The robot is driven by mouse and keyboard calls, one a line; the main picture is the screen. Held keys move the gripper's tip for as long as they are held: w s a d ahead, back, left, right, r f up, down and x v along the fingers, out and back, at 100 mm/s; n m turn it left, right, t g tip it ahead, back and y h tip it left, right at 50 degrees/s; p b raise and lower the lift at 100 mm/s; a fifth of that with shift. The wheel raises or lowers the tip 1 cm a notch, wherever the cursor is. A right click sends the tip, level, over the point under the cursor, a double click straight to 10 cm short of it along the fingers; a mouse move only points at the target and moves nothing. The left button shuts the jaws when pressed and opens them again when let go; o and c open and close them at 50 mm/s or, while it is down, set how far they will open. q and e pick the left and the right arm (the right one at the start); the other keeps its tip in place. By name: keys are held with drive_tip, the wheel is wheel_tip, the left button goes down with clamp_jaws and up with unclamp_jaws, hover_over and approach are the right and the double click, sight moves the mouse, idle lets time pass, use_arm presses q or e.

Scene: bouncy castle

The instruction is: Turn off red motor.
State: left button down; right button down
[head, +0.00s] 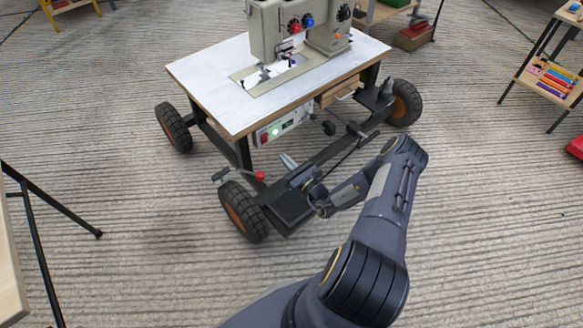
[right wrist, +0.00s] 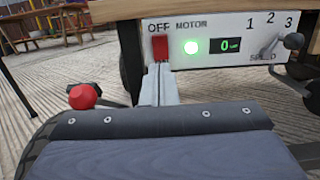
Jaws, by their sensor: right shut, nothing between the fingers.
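A white motor control panel (head: 284,128) hangs under the front edge of the sewing machine table. In the right wrist view the panel (right wrist: 210,62) carries a red switch (right wrist: 160,47) under the words OFF and MOTOR. A green light (right wrist: 191,47) glows to its right, beside a small display (right wrist: 225,45) that reads 0. My right gripper (head: 287,160) is shut and empty, below the panel in the head view. In the right wrist view its fingertips (right wrist: 165,70) overlap the switch's lower edge; I cannot tell if they touch. My left gripper is not in view.
The sewing machine (head: 300,28) stands on a white tabletop (head: 215,80) over a dark wheeled frame. A red-ball lever (head: 260,175) sticks up near the front wheel (head: 243,211). A speed lever (right wrist: 292,42) is at the panel's right. Open floor lies left and right.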

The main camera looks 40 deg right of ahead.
sight(265, 138)
drive_tip(key=w+b, duration=0.1)
drive_tip(key=w, duration=0.4)
drive_tip(key=w+b, duration=0.1)
drive_tip(key=w, duration=0.1)
drive_tip(key=shift+w+a+r+b, duration=0.25)
drive_tip(key=shift+a+r+b, duration=0.05)
drive_tip(key=shift+r, duration=0.1)
drive_tip(key=shift+w+r, duration=0.2)
drive_tip(key=shift+w, duration=0.3)
